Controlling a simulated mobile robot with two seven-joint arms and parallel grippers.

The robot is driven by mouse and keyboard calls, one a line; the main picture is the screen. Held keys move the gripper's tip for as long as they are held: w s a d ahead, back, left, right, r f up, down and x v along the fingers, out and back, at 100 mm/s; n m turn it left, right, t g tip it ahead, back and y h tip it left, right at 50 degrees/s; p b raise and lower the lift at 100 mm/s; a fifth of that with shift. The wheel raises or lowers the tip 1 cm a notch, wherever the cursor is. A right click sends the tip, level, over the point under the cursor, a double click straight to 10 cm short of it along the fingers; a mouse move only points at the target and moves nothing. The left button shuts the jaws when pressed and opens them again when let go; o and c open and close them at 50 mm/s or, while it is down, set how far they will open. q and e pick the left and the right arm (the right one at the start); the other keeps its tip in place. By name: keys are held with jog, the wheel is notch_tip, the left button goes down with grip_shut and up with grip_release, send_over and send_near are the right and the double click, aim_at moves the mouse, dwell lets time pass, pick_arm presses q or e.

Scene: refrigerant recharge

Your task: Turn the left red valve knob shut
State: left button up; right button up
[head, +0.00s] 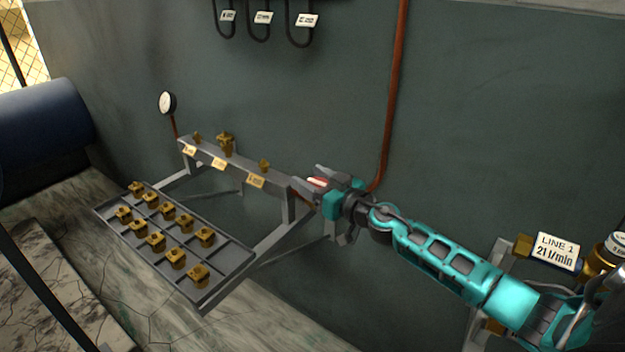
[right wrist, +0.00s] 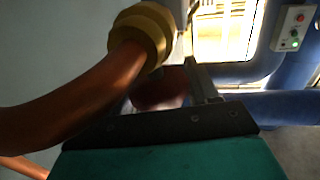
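A red knob (head: 318,183) shows between the fingers of my right gripper (head: 306,175), at the right end of the grey rail. In the right wrist view a dark red, rounded knob (right wrist: 158,88) lies beside one finger, under a brass fitting. The pipe and fitting cover the other finger's place there. The fingers stand apart on either side of the red in the head view; whether they press on it cannot be told. The gripper covers most of the knob, so its turn is hidden. My left gripper is not in view.
A grey rail (head: 289,187) carries brass fittings and white labels. A divided tray (head: 240,262) with several brass fittings stands in front of it. A copper pipe (head: 392,110) runs down the wall behind my gripper. A gauge (head: 167,103) is at left, a LINE 1 label (head: 556,251) at right.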

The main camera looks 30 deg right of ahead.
jog(key=c, duration=0.5)
jog(key=shift+c, duration=0.2)
